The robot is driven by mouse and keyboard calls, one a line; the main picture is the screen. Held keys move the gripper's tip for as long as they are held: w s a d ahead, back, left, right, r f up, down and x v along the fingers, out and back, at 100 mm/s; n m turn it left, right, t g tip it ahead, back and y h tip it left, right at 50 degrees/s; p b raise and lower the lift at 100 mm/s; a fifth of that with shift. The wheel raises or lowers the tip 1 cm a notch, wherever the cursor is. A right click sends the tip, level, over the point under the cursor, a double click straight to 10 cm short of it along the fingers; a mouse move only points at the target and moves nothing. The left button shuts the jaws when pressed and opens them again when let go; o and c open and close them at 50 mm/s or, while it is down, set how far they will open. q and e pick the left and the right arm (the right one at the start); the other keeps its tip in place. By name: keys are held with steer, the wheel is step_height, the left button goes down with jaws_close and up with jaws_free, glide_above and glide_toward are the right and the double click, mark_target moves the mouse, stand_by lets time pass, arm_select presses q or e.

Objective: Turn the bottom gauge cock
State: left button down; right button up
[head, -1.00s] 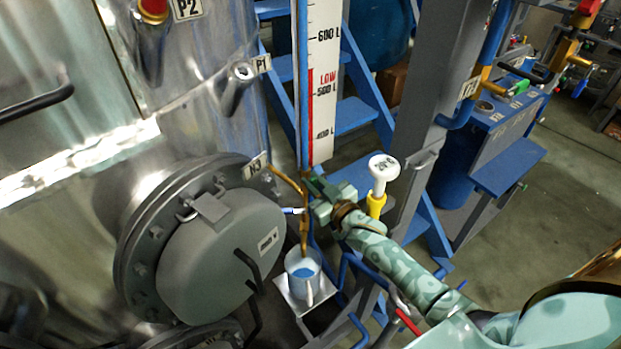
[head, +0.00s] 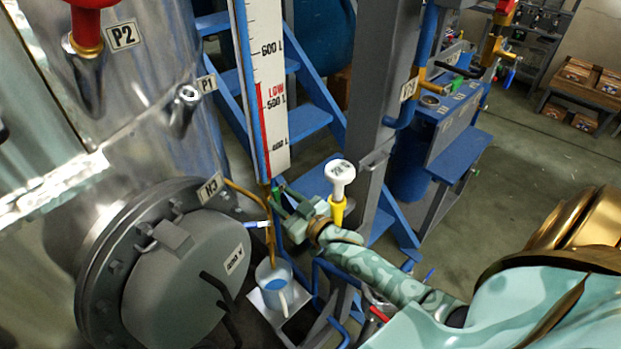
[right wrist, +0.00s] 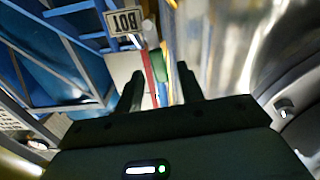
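The gauge is a tall white scale (head: 268,90) with a red LOW band and a blue pipe along it. At its foot a small green part (head: 277,194), perhaps the bottom cock's handle, shows beside the brass pipe (head: 270,236). My right gripper (head: 280,205) is just right of this foot, fingers apart. In the right wrist view the fingers (right wrist: 161,90) are open, with a green strip (right wrist: 158,64) and the red band ahead between them. A BOT tag (right wrist: 123,21) hangs nearby. Whether a finger touches the cock cannot be told. My left gripper is out of view.
A white-tipped handle (head: 256,224) and a cup (head: 274,283) are below the gauge foot. The round grey manhole (head: 185,270) is left. A white-topped yellow-stemmed knob (head: 340,180) stands close above my right arm. A grey post (head: 376,110) and blue steps are behind.

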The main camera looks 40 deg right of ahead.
steer(key=s+d, duration=0.1)
steer(key=s, duration=1.1)
steer(key=shift+s+d+p, duration=0.35)
steer(key=shift+d+p, duration=0.05)
steer(key=shift+p, duration=0.05)
